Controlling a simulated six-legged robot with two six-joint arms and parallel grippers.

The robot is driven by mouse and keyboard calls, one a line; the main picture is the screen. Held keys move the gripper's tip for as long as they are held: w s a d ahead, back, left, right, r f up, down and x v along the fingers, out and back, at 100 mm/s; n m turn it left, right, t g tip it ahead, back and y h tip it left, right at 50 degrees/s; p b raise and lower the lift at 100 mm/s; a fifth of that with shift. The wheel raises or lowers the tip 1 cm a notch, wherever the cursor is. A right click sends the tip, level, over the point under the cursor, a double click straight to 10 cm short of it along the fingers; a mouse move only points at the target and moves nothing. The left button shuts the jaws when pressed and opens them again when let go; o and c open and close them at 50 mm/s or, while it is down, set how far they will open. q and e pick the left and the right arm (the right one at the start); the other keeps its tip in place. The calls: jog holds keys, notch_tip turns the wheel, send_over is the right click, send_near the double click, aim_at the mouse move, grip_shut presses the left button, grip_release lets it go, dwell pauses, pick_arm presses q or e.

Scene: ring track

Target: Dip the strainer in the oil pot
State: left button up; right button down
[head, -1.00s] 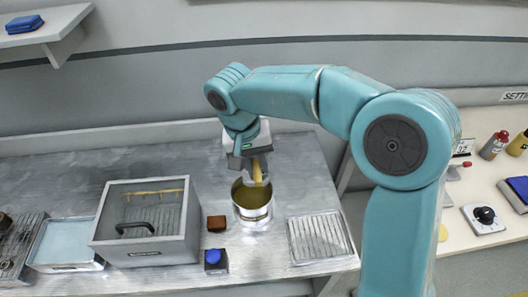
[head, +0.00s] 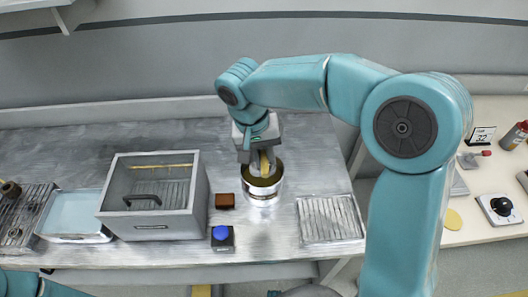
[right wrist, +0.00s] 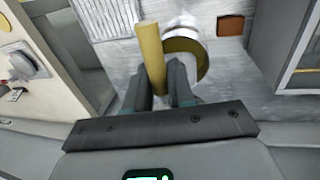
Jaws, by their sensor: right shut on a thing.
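The oil pot (head: 262,196) is a silver cylinder with yellow-brown oil inside, standing on the metal counter. Its rim also shows in the right wrist view (right wrist: 206,58). My right gripper (head: 262,165) is right above the pot's mouth, shut on the yellow handle of the strainer (right wrist: 150,50). The handle stands up between the fingers in the wrist view. The strainer's bowl is hidden by the gripper and pot, so I cannot tell how deep it sits. My left gripper is not in view.
A grey box with a black handle (head: 152,225) stands left of the pot. A small brown block (head: 225,201) and a blue button (head: 221,233) are between them. A ribbed tray (head: 330,219) lies to the right. The back counter is clear.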

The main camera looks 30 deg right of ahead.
notch_tip(320, 180, down, 12)
jog(key=b, duration=0.8)
jog(key=shift+b, duration=0.4)
jog(key=shift+w+r, duration=0.1)
jog(key=shift+r, duration=0.15)
dwell(0.6)
jog(key=shift+r+p, duration=5.05)
jog(key=shift+r, duration=1.2)
notch_tip(320, 180, up, 4)
jog(key=p, duration=0.3)
